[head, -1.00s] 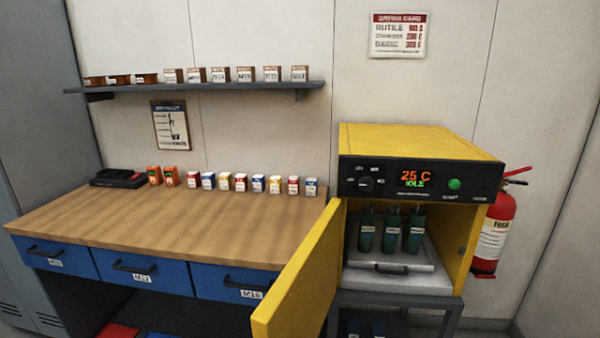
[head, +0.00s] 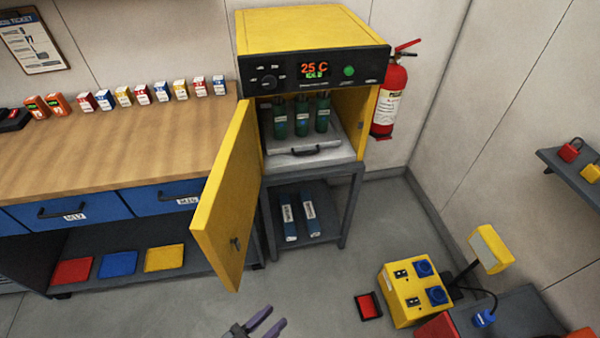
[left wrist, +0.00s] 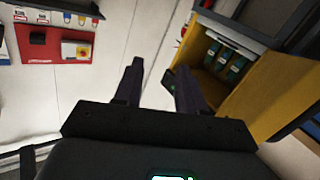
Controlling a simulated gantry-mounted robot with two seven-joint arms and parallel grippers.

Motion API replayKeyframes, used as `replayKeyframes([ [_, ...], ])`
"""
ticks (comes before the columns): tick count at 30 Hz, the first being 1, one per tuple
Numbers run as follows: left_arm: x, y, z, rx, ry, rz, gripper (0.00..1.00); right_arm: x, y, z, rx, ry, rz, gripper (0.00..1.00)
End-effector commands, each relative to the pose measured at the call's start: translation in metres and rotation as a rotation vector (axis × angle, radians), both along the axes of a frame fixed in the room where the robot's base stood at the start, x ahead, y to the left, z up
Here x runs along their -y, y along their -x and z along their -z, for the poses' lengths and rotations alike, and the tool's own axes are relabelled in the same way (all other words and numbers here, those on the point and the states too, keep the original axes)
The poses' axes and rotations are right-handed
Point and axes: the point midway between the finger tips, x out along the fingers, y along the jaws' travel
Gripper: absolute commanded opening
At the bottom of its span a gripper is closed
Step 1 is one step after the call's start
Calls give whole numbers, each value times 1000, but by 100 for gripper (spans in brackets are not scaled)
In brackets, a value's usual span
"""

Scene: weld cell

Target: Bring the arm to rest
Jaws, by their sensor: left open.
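My left gripper (head: 262,322) shows at the bottom edge of the head view, over the bare floor in front of the open oven door. Its two purple-grey fingers are apart with nothing between them. The left wrist view also shows this gripper (left wrist: 155,85), open and empty. The rest of the left arm is outside the head view. My right gripper is in neither view.
The yellow oven (head: 305,30) stands with its door (head: 225,195) swung out, dark green canisters (head: 301,120) inside. The workbench (head: 120,150) is at left. A yellow socket box (head: 408,300) and small red-black pad (head: 368,306) are on the right. Floor between is clear.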

Motion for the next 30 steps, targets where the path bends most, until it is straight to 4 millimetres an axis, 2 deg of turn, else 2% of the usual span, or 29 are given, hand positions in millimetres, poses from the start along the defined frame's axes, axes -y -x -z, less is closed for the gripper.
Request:
replayKeyframes([
  [1,-5,-5,-13,-48,-39,-69,40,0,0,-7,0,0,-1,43],
  [5,-33,-12,-24,-202,-168,-224,40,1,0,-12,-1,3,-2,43],
  [11,-85,3,-32,-478,-345,-385,40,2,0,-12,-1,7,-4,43],
  [15,-110,30,-30,-664,-459,-420,40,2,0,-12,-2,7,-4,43],
  [23,-131,94,-6,-1008,-647,-362,40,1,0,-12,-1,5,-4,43],
  [25,-131,96,-33,-1011,-665,-348,40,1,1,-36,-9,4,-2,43],
  [30,-131,95,-76,-1010,-663,-348,40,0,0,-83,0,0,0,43],
])
